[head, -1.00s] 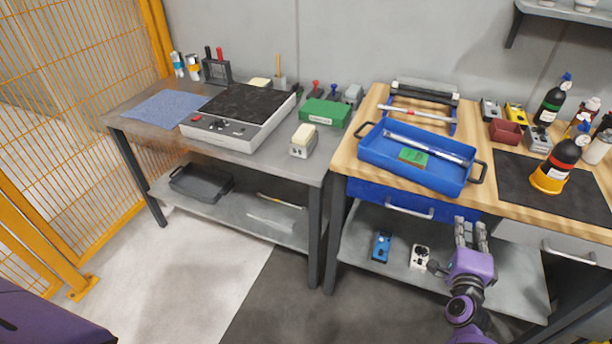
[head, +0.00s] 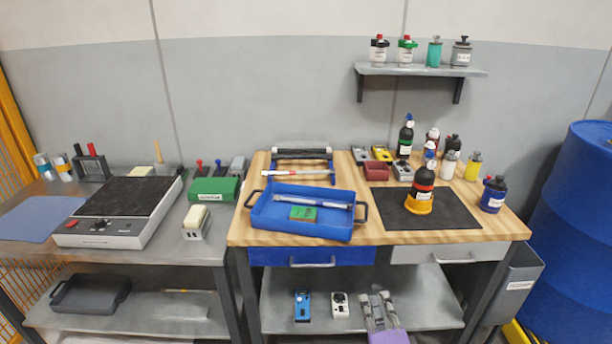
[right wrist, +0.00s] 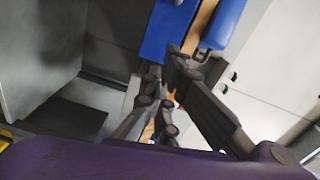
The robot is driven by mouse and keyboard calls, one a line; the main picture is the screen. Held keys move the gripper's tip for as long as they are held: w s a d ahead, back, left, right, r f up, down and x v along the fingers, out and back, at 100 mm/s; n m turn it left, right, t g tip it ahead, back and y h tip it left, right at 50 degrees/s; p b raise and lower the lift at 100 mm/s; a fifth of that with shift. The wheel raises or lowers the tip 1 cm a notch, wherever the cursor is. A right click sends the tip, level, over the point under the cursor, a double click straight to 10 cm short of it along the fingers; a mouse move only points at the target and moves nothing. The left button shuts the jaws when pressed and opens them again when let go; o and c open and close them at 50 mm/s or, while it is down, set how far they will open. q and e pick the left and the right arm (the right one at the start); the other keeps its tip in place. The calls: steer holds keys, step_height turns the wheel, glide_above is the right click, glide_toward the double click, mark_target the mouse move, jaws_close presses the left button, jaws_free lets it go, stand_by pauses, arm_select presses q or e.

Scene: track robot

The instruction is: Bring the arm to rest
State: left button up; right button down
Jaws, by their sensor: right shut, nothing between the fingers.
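My right gripper (head: 377,310) shows at the bottom of the head view, in front of the wooden bench's lower shelf, and it is shut and empty. In the right wrist view its fingers (right wrist: 160,85) reach toward the blue drawer front (right wrist: 168,32), with nothing between them. Purple parts of my right arm show behind it. My left gripper is in neither current view.
A blue tray (head: 264,214) with a green box stands on the wooden bench (head: 490,229). A blue device (head: 302,305) and a white device (head: 340,305) lie on the lower shelf, left of my gripper. A blue barrel (head: 580,220) stands at right.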

arm_select(q)
step_height(320, 180, up, 10)
steer(key=w+t+p, duration=0.1)
steer(key=w+p, duration=0.1)
steer(key=p, duration=0.7)
steer(key=shift+w+d+f+p, duration=0.2)
steer(key=shift+w+d+p, duration=0.1)
steer(key=shift+w+d, duration=0.1)
arm_select(e)
steer(key=s+f+n+g, duration=0.2)
steer(key=s+n, duration=0.3)
steer(key=s, duration=0.8)
steer(key=s+d+f+n+g, duration=0.1)
steer(key=s+n+g, duration=0.3)
steer(key=s, duration=1)
steer(key=s+d+f+n+g, duration=0.1)
steer(key=s+f+n+g, duration=0.2)
steer(key=s+n, duration=0.4)
steer(key=s, duration=0.7)
steer(key=shift+d+f, duration=0.1)
